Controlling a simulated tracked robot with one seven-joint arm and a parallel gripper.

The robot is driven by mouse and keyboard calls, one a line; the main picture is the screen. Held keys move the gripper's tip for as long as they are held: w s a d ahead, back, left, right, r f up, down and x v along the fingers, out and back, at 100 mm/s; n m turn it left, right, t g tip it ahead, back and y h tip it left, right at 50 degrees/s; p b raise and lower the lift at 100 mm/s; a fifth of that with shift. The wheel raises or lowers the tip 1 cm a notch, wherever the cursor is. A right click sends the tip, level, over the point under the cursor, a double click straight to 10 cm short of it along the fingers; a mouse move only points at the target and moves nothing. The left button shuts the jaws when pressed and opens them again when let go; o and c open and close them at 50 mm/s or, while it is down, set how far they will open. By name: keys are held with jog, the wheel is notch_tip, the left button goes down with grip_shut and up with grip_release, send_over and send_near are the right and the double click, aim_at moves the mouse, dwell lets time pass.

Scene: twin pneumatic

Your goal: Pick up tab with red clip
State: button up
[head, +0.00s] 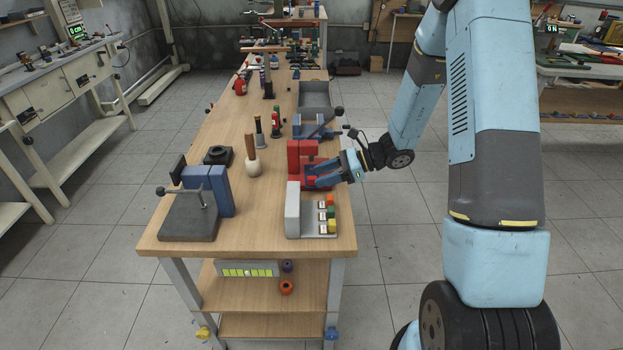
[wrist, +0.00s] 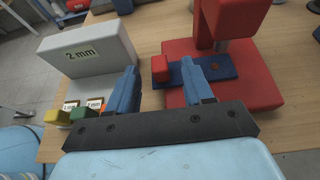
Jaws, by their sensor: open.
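A blue flat tab (wrist: 223,66) with a red clip (wrist: 160,68) at its left end lies on the base of a red press (wrist: 262,85), under the press's punch. In the head view the red press (head: 300,153) stands at the bench's right edge. My gripper (head: 314,177) reaches in from the right, low over the press base. In the wrist view my gripper (wrist: 160,76) is open, and the red clip shows between its fingertips. I cannot tell whether either finger touches it. The right finger hides part of the tab.
A grey rack (head: 292,210) marked "2 mm" stands just in front of the press, holding pieces with coloured clips. A blue press (head: 308,127) stands behind. A blue-and-grey clamp fixture (head: 190,222) stands left; bare bench (head: 255,205) lies between.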

jog(key=shift+x, duration=0.85)
grip_shut()
